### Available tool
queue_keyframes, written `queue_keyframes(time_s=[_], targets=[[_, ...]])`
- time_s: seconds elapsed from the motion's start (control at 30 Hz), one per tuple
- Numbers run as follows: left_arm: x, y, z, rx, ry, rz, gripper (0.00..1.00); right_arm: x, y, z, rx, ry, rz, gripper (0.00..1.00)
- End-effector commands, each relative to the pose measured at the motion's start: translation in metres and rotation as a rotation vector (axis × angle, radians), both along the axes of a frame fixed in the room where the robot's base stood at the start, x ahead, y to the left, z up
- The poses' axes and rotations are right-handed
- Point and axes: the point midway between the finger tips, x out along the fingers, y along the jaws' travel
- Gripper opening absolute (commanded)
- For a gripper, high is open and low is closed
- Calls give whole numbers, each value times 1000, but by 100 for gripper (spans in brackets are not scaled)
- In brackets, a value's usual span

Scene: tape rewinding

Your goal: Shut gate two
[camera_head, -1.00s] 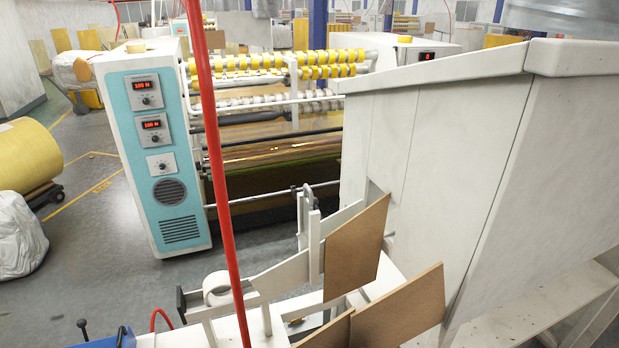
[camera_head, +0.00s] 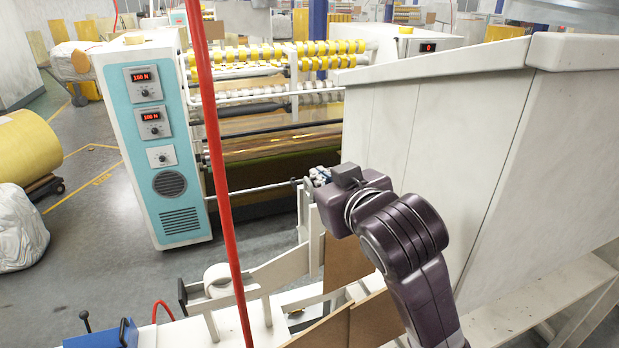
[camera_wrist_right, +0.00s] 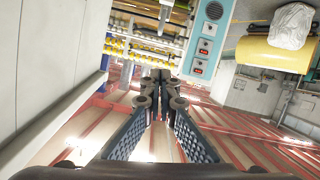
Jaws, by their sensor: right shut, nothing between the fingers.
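I cannot tell which part is gate two, as no label is readable. Brown boards (camera_head: 378,318) stand along the white channel (camera_head: 262,325) at the machine's foot; one upright board (camera_head: 343,262) is partly hidden by my right arm. A white post (camera_head: 304,215) stands left of that board, near the end of a thin rod (camera_head: 250,190). My right gripper (camera_head: 314,176) is near the post's top and points left; contact cannot be told. In the right wrist view its fingers (camera_wrist_right: 157,78) are together and empty. My left gripper is out of view.
The large white housing (camera_head: 440,130) is close on the right of my arm. A red hose (camera_head: 213,150) hangs across the view. A white roll (camera_head: 216,278) sits on the channel's left end. The blue-fronted winder (camera_head: 155,160) stands beyond. Floor at left is partly clear.

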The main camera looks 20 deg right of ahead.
Motion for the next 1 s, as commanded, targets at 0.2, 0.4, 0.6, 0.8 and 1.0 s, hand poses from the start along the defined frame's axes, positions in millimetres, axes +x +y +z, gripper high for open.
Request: queue_keyframes(time_s=[0.2,0.4,0.6,0.8,1.0], targets=[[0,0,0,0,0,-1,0,1,0,7,-1,-13,-1,0],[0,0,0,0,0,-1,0,1,0,7,-1,-13,-1,0],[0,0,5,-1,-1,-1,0,13,-1,4,-1,-9,-2,0],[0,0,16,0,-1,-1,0,46,-2,-5,-1,-6,-4,0],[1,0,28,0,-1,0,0,81,-2,-14,-2,-7,-3,0]])
